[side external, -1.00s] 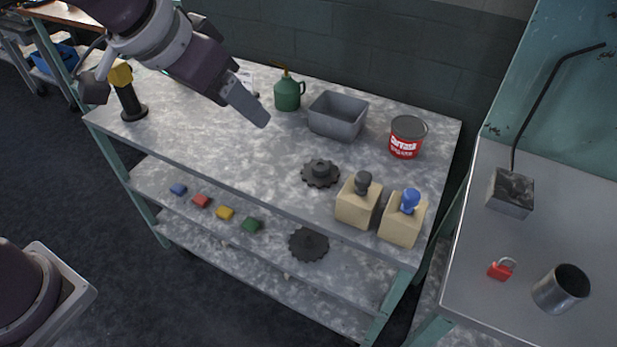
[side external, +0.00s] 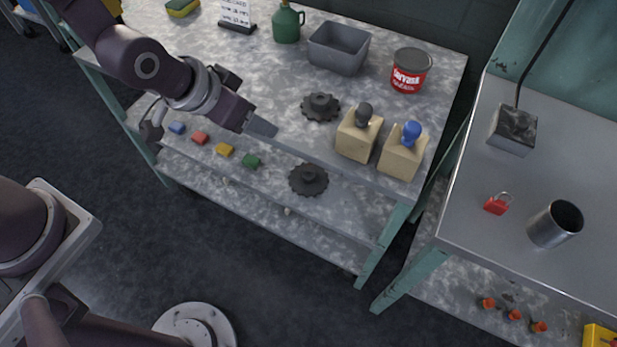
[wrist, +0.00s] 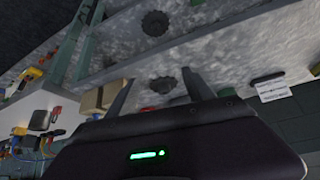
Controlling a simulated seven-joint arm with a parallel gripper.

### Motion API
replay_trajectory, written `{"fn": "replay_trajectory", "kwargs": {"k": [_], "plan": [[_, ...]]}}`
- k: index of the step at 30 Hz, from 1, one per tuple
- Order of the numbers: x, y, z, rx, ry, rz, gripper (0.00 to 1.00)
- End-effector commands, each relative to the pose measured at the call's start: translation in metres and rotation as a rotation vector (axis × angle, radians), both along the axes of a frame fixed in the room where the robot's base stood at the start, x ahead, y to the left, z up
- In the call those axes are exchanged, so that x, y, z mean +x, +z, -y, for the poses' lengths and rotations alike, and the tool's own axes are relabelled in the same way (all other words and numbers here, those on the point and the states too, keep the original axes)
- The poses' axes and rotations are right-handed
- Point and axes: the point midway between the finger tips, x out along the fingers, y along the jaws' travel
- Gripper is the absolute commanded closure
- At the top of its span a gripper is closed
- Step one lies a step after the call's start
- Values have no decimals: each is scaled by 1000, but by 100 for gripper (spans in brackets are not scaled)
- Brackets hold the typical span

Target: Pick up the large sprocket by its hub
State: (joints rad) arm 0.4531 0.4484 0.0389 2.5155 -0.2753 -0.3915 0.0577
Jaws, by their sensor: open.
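Two dark toothed sprockets are in view. One sprocket (side external: 320,107), with a raised hub, lies flat on the bench top; it also shows in the wrist view (wrist: 163,85). The other sprocket (side external: 308,180) lies on the lower shelf and shows in the wrist view (wrist: 155,23). The shelf one looks the wider, being similar in picture size but farther off. My gripper (side external: 264,127) is open and empty, near the bench's front edge, left of both sprockets in the side view. In the wrist view its fingers (wrist: 158,76) stand apart, with the bench-top sprocket showing between them.
Two tan blocks with a dark knob (side external: 357,140) and a blue knob (side external: 402,158) stand right of the bench-top sprocket. A grey bin (side external: 338,58), red can (side external: 409,72) and green oil can (side external: 286,25) stand behind. Small coloured blocks lie on the lower shelf. The bench top overhangs that shelf.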

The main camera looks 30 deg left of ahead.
Motion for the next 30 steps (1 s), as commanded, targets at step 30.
{"fn": "replay_trajectory", "kwargs": {"k": [30], "plan": [[80,-314,16,-3,2,9,39]]}}
